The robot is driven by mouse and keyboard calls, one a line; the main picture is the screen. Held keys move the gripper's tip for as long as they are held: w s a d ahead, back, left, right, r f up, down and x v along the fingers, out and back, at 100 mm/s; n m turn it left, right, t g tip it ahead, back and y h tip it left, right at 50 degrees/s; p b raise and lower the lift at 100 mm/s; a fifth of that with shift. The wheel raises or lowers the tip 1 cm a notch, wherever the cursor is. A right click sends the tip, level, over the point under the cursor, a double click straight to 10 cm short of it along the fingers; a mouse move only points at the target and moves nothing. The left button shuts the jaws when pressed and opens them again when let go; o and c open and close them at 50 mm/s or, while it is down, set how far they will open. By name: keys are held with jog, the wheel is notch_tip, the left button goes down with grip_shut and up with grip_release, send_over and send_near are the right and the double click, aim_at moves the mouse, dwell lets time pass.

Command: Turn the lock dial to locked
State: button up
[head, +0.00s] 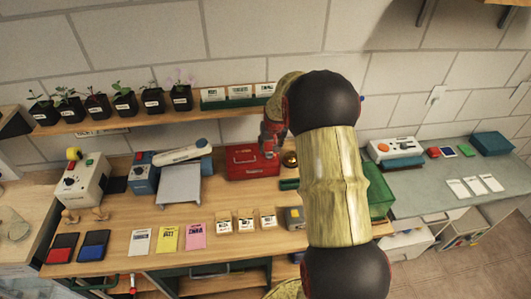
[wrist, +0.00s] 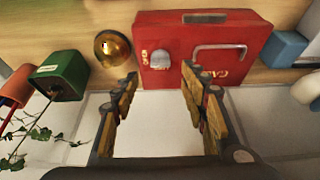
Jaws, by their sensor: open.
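A red box (head: 235,165) lies on the wooden bench below the shelf. In the wrist view the red box (wrist: 205,20) fills the top middle, appearing upside down. It has a pale round knob (wrist: 160,58), which looks like the lock dial, and a light bar handle (wrist: 222,48). The dial's setting is too small to read. My gripper (wrist: 160,77) is open and empty, its fingertips apart on either side of the knob in the picture. I cannot tell how far off the box is. In the head view my gripper (head: 268,146) is at the box's right side, partly hidden by my arm.
A brass dome (wrist: 112,47) and a green pot (wrist: 62,75) with a trailing plant stand beside the box. A blue object (wrist: 285,48) is on its other side. The shelf (head: 150,124) with potted seedlings runs above the bench. A cream machine (head: 85,182) stands far left.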

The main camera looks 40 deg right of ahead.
aim_at(269, 153)
jog(key=x, duration=0.6)
jog(key=shift+c, duration=1.2)
jog(key=shift+s, duration=0.1)
grip_shut()
